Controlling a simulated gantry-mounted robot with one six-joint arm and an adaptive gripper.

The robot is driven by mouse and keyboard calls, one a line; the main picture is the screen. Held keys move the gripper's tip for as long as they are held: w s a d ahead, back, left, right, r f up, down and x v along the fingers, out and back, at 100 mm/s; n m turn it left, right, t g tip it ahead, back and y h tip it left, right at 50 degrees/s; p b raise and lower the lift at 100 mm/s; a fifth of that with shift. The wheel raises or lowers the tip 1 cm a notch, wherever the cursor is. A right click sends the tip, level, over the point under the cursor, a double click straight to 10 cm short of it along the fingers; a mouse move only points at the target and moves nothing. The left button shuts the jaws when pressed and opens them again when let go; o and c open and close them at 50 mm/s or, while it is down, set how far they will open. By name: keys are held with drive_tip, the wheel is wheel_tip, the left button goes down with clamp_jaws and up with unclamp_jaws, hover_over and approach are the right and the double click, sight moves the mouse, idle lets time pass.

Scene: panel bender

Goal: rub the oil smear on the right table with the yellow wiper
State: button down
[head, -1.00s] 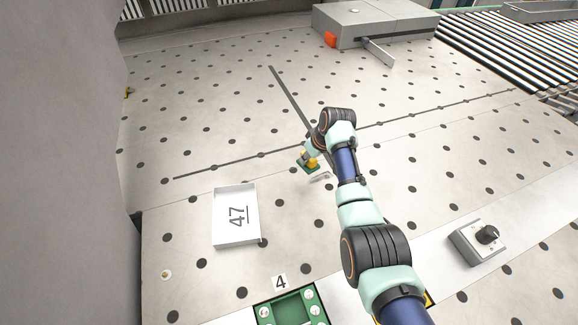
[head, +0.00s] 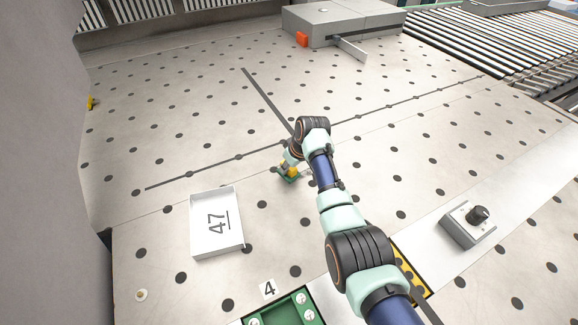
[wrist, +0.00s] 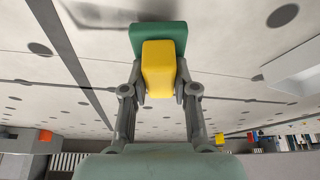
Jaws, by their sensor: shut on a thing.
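My gripper (head: 291,165) is shut on the yellow wiper (wrist: 159,68), a yellow block with a green pad (wrist: 157,37) under it. In the wrist view the fingers clasp the yellow block from both sides. In the head view the green pad (head: 288,177) is low over the perforated table, right of the white tray; I cannot tell whether it touches. A dark grey streak (wrist: 84,14) lies beside the pad in the wrist view; it may be the oil smear or a shadow. No clear smear shows in the head view.
A white tray marked 47 (head: 216,239) stands left of the wiper. A green tray (head: 287,312) is at the front edge, with a 4 label (head: 269,289). A grey knob box (head: 468,226) is at the right. A grey machine block (head: 345,22) stands at the back.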

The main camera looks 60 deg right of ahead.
drive_tip(key=shift+f+b, duration=0.7)
drive_tip(key=shift+f, duration=0.35)
drive_tip(key=shift+s+d+r+b, duration=0.15)
drive_tip(key=shift+s+d+b, duration=0.9)
drive_tip(key=shift+d, duration=0.45)
drive_tip(key=shift+s+d+f+b, duration=0.2)
drive_tip(key=shift+s+d+b, duration=0.2)
drive_tip(key=shift+d+b, duration=0.15)
drive_tip(key=shift+s+d+f+b, duration=0.15)
drive_tip(key=shift+s+d+b, duration=0.25)
drive_tip(key=shift+b, duration=0.15)
drive_tip(key=shift+s+d+r+b, duration=0.2)
drive_tip(key=shift+s+d+b, duration=0.15)
drive_tip(key=shift+d+b, duration=0.15)
drive_tip(key=shift+s+d+f+b, duration=0.25)
drive_tip(key=shift+s+d+b, duration=0.15)
drive_tip(key=shift+b, duration=0.45)
drive_tip(key=s+d+b, duration=0.1)
drive_tip(key=b, duration=0.2)
drive_tip(key=shift+s+d+b, duration=0.1)
drive_tip(key=shift+d+b, duration=0.2)
drive_tip(key=shift+d, duration=0.05)
drive_tip(key=shift+s+d+r, duration=0.15)
drive_tip(key=shift+d+r, duration=0.05)
drive_tip(key=shift+r, duration=0.05)
